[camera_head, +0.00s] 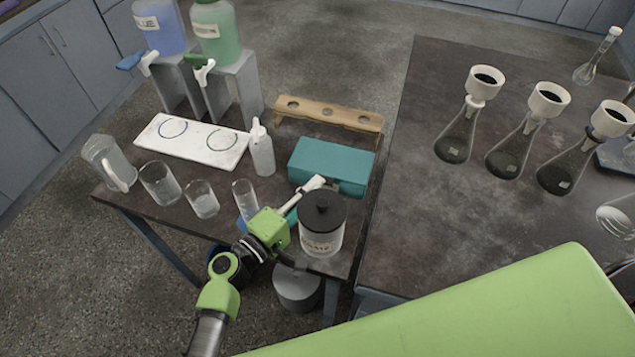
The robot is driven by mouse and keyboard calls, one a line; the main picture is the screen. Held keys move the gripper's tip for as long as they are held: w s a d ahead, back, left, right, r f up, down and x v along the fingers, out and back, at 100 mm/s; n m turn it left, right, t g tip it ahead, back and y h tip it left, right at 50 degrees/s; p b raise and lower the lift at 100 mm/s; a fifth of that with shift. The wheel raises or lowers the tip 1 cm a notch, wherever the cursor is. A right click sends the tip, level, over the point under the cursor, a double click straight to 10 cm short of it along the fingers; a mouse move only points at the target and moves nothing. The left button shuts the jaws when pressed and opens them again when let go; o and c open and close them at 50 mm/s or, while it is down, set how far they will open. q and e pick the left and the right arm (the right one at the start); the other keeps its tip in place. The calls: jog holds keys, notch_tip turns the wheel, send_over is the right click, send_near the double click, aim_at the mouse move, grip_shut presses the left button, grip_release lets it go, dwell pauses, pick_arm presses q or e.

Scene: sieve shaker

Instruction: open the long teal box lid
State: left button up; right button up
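The long teal box (332,163) lies on the small table, its lid looking shut and flat on top. My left gripper (314,184) reaches up from the lower left, with its tip end close to the front edge of the box. I cannot tell whether it touches the box, or how far its fingers are apart, as the jar with the black lid (322,209) hides part of that area. My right gripper is not in view.
The labelled jar stands right by my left gripper. A measuring cylinder (245,200), beakers (203,199) and a white bottle (262,150) stand to its left. A wooden rack (330,115) is behind the box. The dark bench (420,215) with flasks is at right.

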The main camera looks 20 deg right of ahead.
pick_arm(q)
jog(key=shift+x, duration=0.8)
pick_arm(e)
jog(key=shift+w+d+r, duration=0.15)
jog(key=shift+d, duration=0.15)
pick_arm(q)
grip_shut()
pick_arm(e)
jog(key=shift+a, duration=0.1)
